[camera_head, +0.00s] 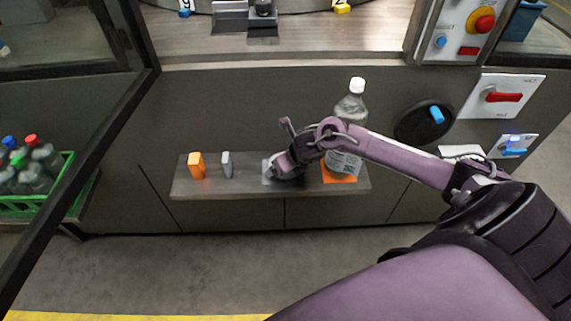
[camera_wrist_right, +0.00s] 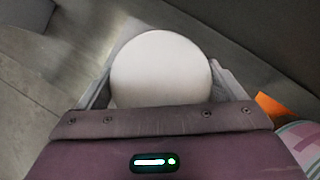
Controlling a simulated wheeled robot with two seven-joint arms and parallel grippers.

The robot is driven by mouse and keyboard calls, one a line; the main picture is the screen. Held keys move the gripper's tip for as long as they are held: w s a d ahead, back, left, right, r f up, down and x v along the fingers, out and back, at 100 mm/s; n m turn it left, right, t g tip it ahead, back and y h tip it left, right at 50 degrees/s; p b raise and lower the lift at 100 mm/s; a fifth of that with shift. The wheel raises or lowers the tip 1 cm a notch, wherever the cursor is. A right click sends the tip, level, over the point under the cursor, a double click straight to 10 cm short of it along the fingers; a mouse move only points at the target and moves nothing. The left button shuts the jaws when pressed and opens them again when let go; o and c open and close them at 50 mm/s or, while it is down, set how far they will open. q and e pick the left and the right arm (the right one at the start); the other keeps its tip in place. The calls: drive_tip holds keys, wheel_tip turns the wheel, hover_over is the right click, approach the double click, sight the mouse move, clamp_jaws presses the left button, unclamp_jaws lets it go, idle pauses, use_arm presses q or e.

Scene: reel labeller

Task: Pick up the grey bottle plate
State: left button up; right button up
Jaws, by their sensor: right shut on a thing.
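The grey bottle plate (camera_head: 267,173) is on the narrow shelf, mostly hidden behind my right gripper (camera_head: 282,168) in the head view. In the right wrist view a pale grey round piece (camera_wrist_right: 160,65), which I take for part of the plate, fills the space between the two fingers. My right gripper is shut on it. I cannot tell whether the plate still touches the shelf. My left gripper is in neither view.
The shelf (camera_head: 225,190) also bears an orange block (camera_head: 196,165), a small grey block (camera_head: 227,164) and a clear bottle (camera_head: 350,108) on an orange plate (camera_head: 341,177), close right of my gripper and partly behind my forearm. A green crate (camera_head: 40,205) of bottles stands far left.

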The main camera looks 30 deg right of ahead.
wheel_tip(320, 180, up, 20)
drive_tip(key=p, duration=0.2)
idle(0.4)
drive_tip(key=s+a+f+m+g+h+p, duration=0.1)
drive_tip(key=s+a+m+h, duration=0.2)
drive_tip(key=a+m, duration=0.5)
drive_tip(key=s+a+m+g+h, duration=0.1)
drive_tip(key=s+a+m+h, duration=0.15)
drive_tip(key=a, duration=0.85)
drive_tip(key=s+m+g, duration=0.7)
drive_tip(key=m+g, duration=0.1)
drive_tip(key=m, duration=0.7)
drive_tip(key=s+d+r+m+g+y+p, duration=0.1)
drive_tip(key=d+r+m+y, duration=0.3)
drive_tip(key=m, duration=0.7)
drive_tip(key=shift+s+d+g+y, duration=0.5)
drive_tip(key=shift+s+d+y, duration=0.05)
drive_tip(key=shift+s+y, duration=0.1)
drive_tip(key=shift+w, duration=0.1)
